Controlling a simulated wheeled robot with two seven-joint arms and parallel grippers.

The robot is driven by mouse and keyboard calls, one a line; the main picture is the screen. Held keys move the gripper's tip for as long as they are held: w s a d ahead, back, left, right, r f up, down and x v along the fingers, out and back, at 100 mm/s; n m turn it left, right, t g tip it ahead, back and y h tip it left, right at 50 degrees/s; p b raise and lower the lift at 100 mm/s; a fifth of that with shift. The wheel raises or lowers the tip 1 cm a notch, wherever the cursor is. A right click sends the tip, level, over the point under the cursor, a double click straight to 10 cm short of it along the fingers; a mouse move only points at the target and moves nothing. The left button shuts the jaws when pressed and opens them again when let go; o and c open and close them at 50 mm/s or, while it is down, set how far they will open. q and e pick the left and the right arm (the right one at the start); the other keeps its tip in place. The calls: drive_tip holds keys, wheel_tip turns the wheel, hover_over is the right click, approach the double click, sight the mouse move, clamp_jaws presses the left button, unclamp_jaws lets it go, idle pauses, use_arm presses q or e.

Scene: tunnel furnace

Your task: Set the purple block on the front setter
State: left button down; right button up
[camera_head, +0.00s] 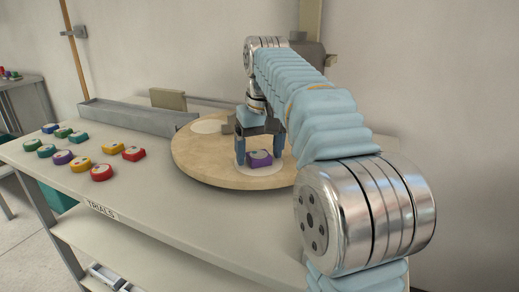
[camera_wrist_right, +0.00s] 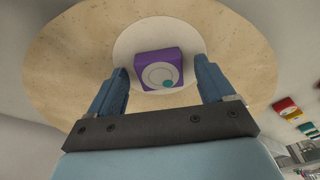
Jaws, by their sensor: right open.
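The purple block (camera_head: 259,158) rests on a white round setter (camera_head: 270,170) on the front part of the round tan turntable (camera_head: 200,165). In the right wrist view the purple block (camera_wrist_right: 158,69) lies on the white disc (camera_wrist_right: 196,43), within its edge. My right gripper (camera_head: 259,152) is over the block with its fingers on either side. In the right wrist view the right gripper (camera_wrist_right: 165,85) is open, with gaps between both fingers and the block. My left gripper is not in view.
Another white disc (camera_head: 208,126) lies at the turntable's back left. Several colored pieces, including a red one (camera_head: 101,172), sit on the table at left. A grey channel (camera_head: 138,117) runs behind them. Bare table lies between the pieces and the turntable.

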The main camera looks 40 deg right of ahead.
drive_tip(key=shift+r, duration=0.1)
drive_tip(key=r, duration=0.1)
drive_tip(key=r+p, duration=0.1)
drive_tip(key=r, duration=0.2)
drive_tip(key=shift+s+r+p, duration=0.1)
drive_tip(key=shift+s+p, duration=0.15)
drive_tip(key=shift+p, duration=0.1)
wheel_tip(320, 180, up, 8)
drive_tip(key=s, duration=0.1)
drive_tip(key=shift+a+f, duration=0.25)
drive_tip(key=shift+a, duration=0.05)
drive_tip(key=shift+s, duration=0.1)
